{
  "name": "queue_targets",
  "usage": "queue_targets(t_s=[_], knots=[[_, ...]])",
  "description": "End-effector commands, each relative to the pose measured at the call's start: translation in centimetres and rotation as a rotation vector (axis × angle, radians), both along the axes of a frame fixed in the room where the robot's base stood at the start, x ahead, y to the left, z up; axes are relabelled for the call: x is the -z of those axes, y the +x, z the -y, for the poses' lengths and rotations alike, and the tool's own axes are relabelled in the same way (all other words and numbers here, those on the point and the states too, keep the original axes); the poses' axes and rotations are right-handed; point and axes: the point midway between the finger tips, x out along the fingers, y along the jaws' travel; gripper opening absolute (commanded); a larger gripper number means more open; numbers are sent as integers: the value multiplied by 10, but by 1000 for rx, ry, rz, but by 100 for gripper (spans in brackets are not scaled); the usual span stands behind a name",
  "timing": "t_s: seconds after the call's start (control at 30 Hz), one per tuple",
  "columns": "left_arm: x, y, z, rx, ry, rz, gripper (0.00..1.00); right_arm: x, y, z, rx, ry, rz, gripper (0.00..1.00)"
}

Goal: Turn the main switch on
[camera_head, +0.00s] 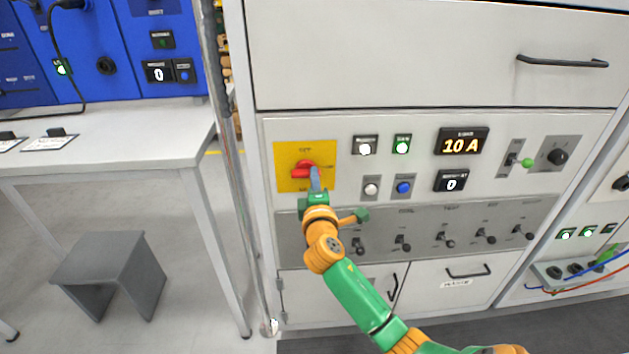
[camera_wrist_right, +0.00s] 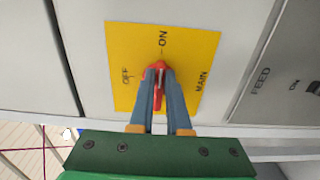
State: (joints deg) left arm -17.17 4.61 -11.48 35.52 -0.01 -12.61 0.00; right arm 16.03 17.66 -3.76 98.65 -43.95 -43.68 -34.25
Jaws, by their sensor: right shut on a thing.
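The main switch is a red rotary handle (camera_head: 301,169) on a yellow plate (camera_head: 290,153) at the left of the grey panel. In the right wrist view, the red handle (camera_wrist_right: 160,85) lies in line with the ON mark on its yellow plate (camera_wrist_right: 190,50), and OFF is to the side. In the head view it lies roughly horizontal. My right gripper (camera_head: 315,172) is shut on the handle. In the right wrist view its two blue-grey fingers (camera_wrist_right: 160,75) press it from both sides and hide part of it. My left gripper is not in view.
Buttons, a 10 A display (camera_head: 463,142), a green-tipped lever (camera_head: 527,162) and a black knob (camera_head: 557,157) sit to the right. A row of toggle switches (camera_head: 445,238) runs below. A vertical post (camera_head: 226,160) and a white table (camera_head: 130,140) stand left.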

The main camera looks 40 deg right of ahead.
Motion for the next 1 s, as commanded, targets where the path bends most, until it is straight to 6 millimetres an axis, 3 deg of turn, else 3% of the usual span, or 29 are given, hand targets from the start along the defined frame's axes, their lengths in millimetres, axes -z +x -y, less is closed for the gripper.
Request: queue_targets(t_s=[0.47,0.5,0.6,0.87,1.0], knots=[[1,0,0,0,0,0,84,1,0,0,0,13,4,0],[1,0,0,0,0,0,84,1,0,0,0,13,4,23],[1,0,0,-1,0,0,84,1,0,0,0,11,5,45],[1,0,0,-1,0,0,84,1,0,0,0,10,5,45],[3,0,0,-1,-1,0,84,2,-16,-11,-3,11,5,45]])
